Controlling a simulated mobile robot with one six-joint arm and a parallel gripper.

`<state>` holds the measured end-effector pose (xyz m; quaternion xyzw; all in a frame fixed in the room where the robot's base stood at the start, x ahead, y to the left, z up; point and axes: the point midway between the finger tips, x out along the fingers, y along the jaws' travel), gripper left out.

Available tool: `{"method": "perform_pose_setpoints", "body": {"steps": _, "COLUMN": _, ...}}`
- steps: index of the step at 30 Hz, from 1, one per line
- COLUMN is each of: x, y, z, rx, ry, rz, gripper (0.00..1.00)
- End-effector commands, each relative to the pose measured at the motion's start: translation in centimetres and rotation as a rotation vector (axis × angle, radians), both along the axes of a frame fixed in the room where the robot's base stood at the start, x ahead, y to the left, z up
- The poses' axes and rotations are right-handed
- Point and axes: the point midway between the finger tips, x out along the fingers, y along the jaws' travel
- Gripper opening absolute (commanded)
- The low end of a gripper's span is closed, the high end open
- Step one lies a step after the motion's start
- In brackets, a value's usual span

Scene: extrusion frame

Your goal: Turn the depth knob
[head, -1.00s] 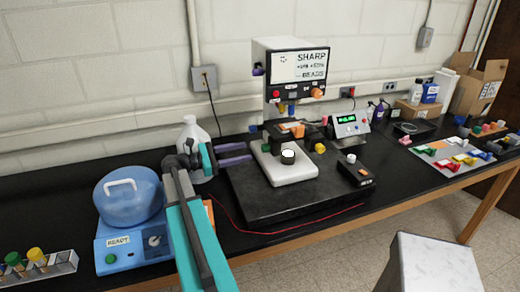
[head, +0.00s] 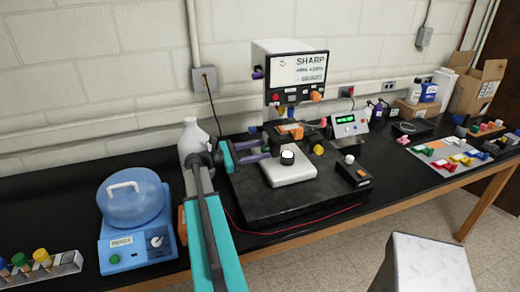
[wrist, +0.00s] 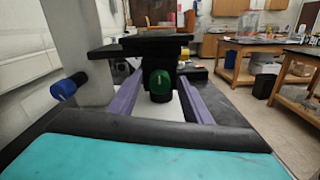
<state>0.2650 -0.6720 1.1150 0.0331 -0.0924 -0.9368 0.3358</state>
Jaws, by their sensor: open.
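The bench machine (head: 290,62) has a white head marked SHARP over a black stage and a pale base (head: 288,172). A green knob (wrist: 159,84) shows in the wrist view on the dark stage block, between my purple fingers. It also shows small in the head view (head: 265,149). My gripper (wrist: 160,98) is open, with a finger on each side of the green knob; I see no clear contact. In the head view my gripper (head: 262,151) reaches in from the left of the stage. No label names the depth knob.
A blue knob (wrist: 69,87) is on the machine's column at left, and a yellow knob (head: 317,149) is right of the stage. A small black box (head: 353,172) stands right.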

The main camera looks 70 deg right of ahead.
Motion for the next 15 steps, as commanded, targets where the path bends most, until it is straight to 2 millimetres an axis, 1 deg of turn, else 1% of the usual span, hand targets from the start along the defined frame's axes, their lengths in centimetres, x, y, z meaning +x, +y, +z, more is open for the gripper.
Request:
{"method": "perform_pose_setpoints", "body": {"steps": 8, "x": -0.12, "y": -0.08, "z": -0.04, "rx": 0.0, "ry": 0.0, "rz": 0.0, "gripper": 0.45}}
{"method": "perform_pose_setpoints", "body": {"steps": 15, "x": -0.15, "y": -0.09, "z": -0.04, "rx": 0.0, "ry": 0.0, "rz": -0.001, "gripper": 0.04}}
